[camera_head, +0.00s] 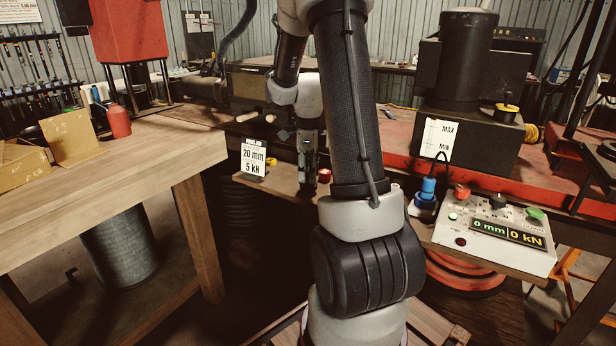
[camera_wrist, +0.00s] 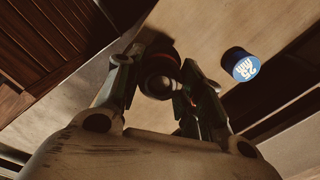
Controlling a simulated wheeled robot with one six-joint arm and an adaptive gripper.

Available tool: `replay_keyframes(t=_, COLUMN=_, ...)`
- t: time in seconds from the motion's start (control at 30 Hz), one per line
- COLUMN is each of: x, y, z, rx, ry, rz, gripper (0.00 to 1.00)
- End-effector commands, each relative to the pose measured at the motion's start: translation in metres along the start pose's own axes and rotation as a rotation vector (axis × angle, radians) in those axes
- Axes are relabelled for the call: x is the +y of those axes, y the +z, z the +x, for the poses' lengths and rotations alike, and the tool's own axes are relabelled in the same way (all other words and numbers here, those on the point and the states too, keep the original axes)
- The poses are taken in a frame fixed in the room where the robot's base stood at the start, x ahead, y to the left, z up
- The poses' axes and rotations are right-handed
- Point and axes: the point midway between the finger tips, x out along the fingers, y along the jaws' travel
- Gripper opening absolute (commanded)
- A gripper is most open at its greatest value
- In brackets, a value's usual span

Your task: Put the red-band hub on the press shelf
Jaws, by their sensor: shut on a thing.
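My gripper (camera_wrist: 168,82) is shut on a dark round hub with a reddish rim (camera_wrist: 160,62), partly hidden by the fingers. In the head view, my gripper (camera_head: 308,183) points down at the wooden press shelf (camera_head: 284,184). A small red piece (camera_head: 324,175) shows just right of the fingers; I cannot tell whether it is the held hub. The wrist view shows the hub close over the pale wooden surface (camera_wrist: 205,35); whether they touch is unclear. A blue cap marked 25 mm (camera_wrist: 241,65) stands on that surface, apart from my gripper.
A sign reading 20 mm, 5 kN (camera_head: 254,160) stands at the shelf's left, with a yellow piece (camera_head: 271,161) beside it. A control box (camera_head: 495,232) reading 0 mm, 0 kN is at right. A wooden bench (camera_head: 150,150) is at left. My arm hides part of the shelf.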

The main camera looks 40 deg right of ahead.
Motion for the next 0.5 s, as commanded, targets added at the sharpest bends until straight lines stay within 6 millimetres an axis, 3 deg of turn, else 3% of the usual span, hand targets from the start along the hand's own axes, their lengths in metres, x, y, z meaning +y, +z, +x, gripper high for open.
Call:
replay_keyframes(t=0.1, x=0.001, y=0.0, z=0.014, rx=0.001, ry=0.002, rz=0.0, gripper=0.0)
replay_keyframes(t=0.43, x=0.0, y=0.0, z=0.017, rx=0.0, ry=0.0, rz=0.0, gripper=0.0)
replay_keyframes(t=0.47, x=0.0, y=0.0, z=0.018, rx=0.0, ry=0.001, rz=0.0, gripper=0.39)
replay_keyframes(t=0.5, x=0.0, y=0.0, z=0.017, rx=0.0, ry=0.001, rz=0.0, gripper=0.47)
